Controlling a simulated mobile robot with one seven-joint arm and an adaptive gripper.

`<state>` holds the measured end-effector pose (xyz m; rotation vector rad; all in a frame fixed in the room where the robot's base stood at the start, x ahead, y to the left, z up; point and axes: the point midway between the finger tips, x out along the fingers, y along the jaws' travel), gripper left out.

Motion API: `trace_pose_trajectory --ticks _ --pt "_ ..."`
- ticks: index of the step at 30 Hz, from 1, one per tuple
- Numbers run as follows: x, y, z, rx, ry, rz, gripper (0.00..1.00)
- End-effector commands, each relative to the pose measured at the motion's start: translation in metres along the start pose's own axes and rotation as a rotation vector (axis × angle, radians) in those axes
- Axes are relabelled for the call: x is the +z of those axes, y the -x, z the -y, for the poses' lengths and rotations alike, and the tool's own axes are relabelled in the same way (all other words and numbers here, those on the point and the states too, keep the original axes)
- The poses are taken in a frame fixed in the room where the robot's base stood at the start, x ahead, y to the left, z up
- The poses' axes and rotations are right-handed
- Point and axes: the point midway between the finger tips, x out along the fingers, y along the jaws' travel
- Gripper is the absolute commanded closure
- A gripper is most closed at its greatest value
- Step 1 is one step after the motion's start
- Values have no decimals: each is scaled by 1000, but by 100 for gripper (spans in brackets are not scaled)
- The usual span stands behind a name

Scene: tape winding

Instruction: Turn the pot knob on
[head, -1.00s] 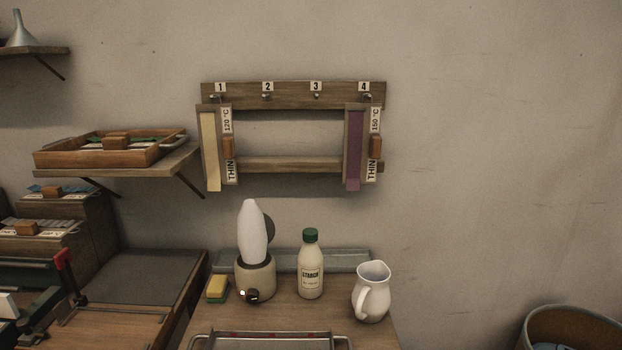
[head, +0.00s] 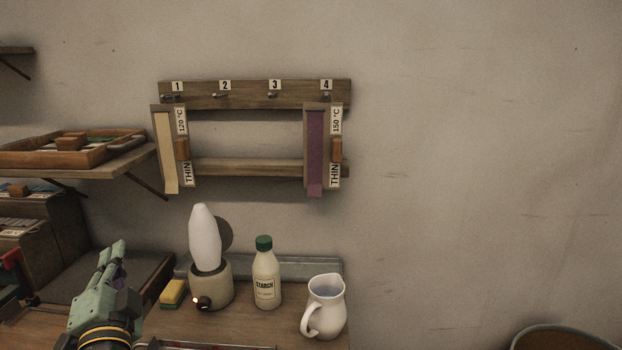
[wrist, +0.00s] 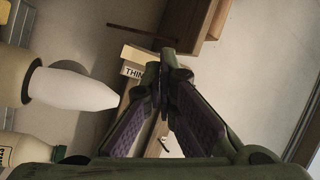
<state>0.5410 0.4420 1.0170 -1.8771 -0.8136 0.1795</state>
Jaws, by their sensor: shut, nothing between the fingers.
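The pot (head: 217,290) is a squat beige pot on the workbench with a tall white cone (head: 205,238) in its top. Its small dark knob (head: 202,303) is low on the front, with a small glowing light beside it. My gripper (head: 113,250) is left of the pot, apart from it, with its fingers pointing up and shut on nothing. In the wrist view the fingers (wrist: 164,66) come together at their tips. The pot (wrist: 12,80) and cone (wrist: 75,90) lie at the left there; the knob does not show.
A yellow and green sponge (head: 172,293) sits between my gripper and the pot. A starch bottle (head: 266,280) and a white jug (head: 325,305) stand to the right. A wall rack (head: 255,95) with hanging strips is above, and a shelf (head: 110,165) is at the upper left.

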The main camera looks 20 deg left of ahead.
Motion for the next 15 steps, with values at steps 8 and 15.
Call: trace_pose_trajectory --ticks 8,15 --pt "12 20 -122 408 -309 -149 100" --pt "10 42 -171 559 -450 -296 100"
